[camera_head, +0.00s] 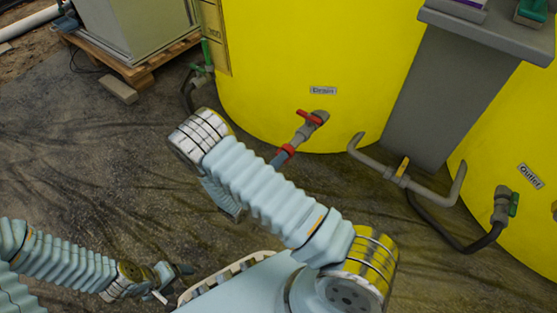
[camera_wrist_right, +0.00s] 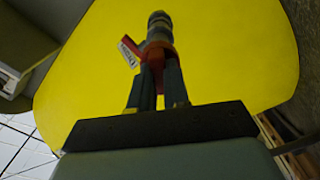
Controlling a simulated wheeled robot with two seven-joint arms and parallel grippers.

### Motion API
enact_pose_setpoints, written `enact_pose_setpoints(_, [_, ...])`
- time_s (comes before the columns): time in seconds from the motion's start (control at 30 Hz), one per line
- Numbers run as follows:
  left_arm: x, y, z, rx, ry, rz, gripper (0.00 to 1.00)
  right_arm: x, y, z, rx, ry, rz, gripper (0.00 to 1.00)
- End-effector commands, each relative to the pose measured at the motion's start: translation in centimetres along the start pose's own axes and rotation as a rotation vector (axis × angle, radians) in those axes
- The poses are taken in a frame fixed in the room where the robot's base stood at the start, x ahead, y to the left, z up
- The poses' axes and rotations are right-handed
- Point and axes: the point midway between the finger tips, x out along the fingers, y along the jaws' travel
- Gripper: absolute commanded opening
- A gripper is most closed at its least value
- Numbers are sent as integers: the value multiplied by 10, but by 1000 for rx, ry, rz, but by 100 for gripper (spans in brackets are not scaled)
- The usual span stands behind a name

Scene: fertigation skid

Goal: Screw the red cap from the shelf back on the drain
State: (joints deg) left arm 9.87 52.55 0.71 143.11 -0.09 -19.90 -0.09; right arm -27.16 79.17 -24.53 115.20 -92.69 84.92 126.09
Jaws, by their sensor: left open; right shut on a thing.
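The drain (camera_head: 304,132) is a grey pipe fitting low on the yellow tank, with a red lever (camera_head: 312,118) and a "Drain" label above it. The red cap (camera_head: 289,149) is at the lower end of the fitting. It also shows in the right wrist view (camera_wrist_right: 153,55), between the fingertips of my right gripper (camera_wrist_right: 156,68), which is shut on it. The cap is in line with the drain's mouth and looks touching; I cannot tell whether it is threaded. In the head view my forearm hides most of the right gripper. My left gripper (camera_head: 175,283) is open and empty, low at left.
The yellow tank (camera_head: 300,60) stands right behind the drain. A grey pipe with an orange-yellow handle (camera_head: 402,168) runs to the right of it. A green-handled valve (camera_head: 205,55) is to the left. A pallet (camera_head: 140,72) stands at upper left. The floor at left is largely clear.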

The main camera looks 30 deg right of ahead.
Motion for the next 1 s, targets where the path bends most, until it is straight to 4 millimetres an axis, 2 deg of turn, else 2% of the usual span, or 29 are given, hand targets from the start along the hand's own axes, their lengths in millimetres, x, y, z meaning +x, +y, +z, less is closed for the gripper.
enact_pose_setpoints(1.0, [7,-3,0,0,0,0,74,8,0,0,0,1,0,0])
